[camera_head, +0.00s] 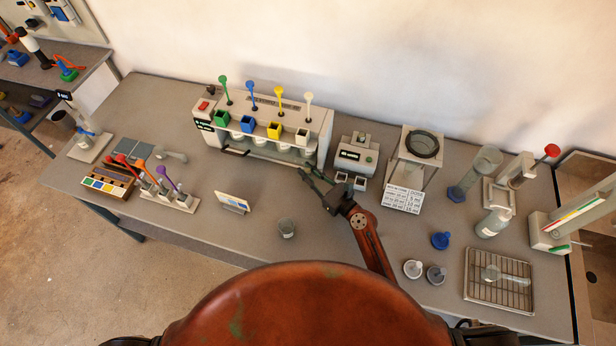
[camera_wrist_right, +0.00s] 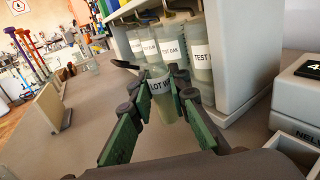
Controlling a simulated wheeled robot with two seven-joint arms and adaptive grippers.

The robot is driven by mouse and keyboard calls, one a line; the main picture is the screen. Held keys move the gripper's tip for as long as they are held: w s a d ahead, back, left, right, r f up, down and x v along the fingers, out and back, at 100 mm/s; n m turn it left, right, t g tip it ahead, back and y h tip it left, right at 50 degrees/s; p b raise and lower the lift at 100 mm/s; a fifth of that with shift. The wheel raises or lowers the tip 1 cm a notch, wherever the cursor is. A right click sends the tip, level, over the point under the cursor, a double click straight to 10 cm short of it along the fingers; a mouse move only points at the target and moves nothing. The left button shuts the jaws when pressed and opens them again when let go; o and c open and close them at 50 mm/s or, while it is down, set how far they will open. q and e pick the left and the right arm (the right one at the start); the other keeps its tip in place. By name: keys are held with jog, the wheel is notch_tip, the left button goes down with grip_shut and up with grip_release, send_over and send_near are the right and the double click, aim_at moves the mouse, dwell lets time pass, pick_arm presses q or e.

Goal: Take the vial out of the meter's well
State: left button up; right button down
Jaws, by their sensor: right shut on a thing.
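My right gripper (camera_head: 311,178) reaches in from the lower right to the front of the dispenser. In the right wrist view its green fingers (camera_wrist_right: 158,98) are shut on a small grey-green vial (camera_wrist_right: 162,97) with a white label reading "LOT". The vial is held in front of the dispenser's row of jars; whether its base touches anything is hidden. The held vial is apart from the meter. The well's inside is not clear. My left gripper is not in view.
The dispenser (camera_head: 318,135) with coloured funnels holds several jars labelled "TEST" (camera_wrist_right: 200,58) close behind the fingers. The table's middle front is mostly clear.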

jog(key=shift+s+f+b, duration=0.1)
jog(key=shift+f+b, duration=0.2)
jog(key=shift+f, duration=0.9)
jog(key=shift+f, duration=0.1)
jog(key=c, duration=1.8)
grip_release()
